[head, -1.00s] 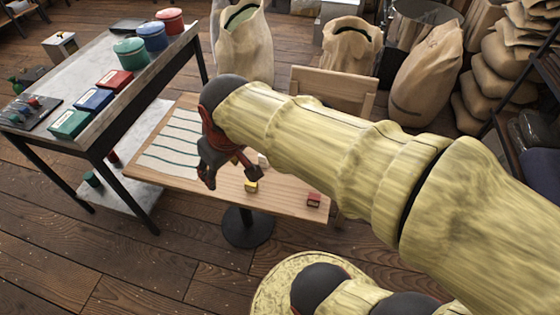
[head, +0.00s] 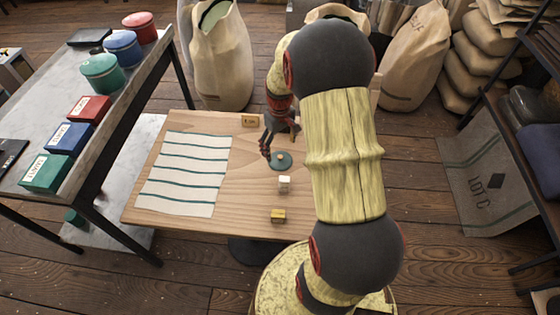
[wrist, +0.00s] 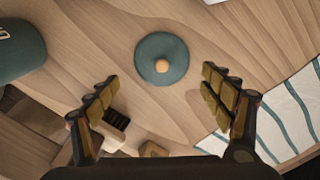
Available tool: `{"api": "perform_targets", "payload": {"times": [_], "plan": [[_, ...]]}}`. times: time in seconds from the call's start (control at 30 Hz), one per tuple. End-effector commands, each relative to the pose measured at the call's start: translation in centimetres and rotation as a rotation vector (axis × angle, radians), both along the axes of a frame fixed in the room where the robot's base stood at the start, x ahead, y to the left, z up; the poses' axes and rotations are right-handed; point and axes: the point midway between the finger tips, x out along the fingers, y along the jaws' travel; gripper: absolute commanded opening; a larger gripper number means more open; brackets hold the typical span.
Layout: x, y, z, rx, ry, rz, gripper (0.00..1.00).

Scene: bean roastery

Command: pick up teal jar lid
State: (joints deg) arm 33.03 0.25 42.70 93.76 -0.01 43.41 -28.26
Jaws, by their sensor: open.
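The teal jar lid (head: 284,165) is a flat round disc with a small wooden knob. It lies on the wooden table (head: 240,190), right of the striped cloth. My gripper (head: 279,140) is open and empty, just behind and above the lid in the head view. In the wrist view the lid (wrist: 150,50) lies ahead of my open fingers (wrist: 160,86), close to midway between them, with clear tabletop around it. I see no contact between fingers and lid. My arm hides the table's right part in the head view.
A cream block (head: 284,185) and a yellow block (head: 278,216) stand in front of the lid. A small wooden block (head: 250,121) sits at the back edge. The striped cloth (head: 188,175) covers the left. A dark teal object (wrist: 18,48) shows left in the wrist view.

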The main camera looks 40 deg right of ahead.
Motion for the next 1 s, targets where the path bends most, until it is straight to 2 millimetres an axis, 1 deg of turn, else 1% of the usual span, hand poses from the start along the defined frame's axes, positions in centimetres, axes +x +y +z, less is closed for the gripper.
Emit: {"api": "perform_targets", "payload": {"times": [0.13,0.3,0.4,0.67,1.0], "plan": [[-0.2,0.1,-1.4,-0.001,-0.001,0.000,0.81],[-0.5,0.4,-3.9,0.000,0.001,0.000,0.81],[-0.5,0.3,-4.9,-0.001,-0.001,0.000,0.81],[-0.4,0.3,-4.9,-0.001,-0.002,0.000,0.80],[-0.4,0.3,-4.9,-0.001,-0.002,0.000,0.61]]}}
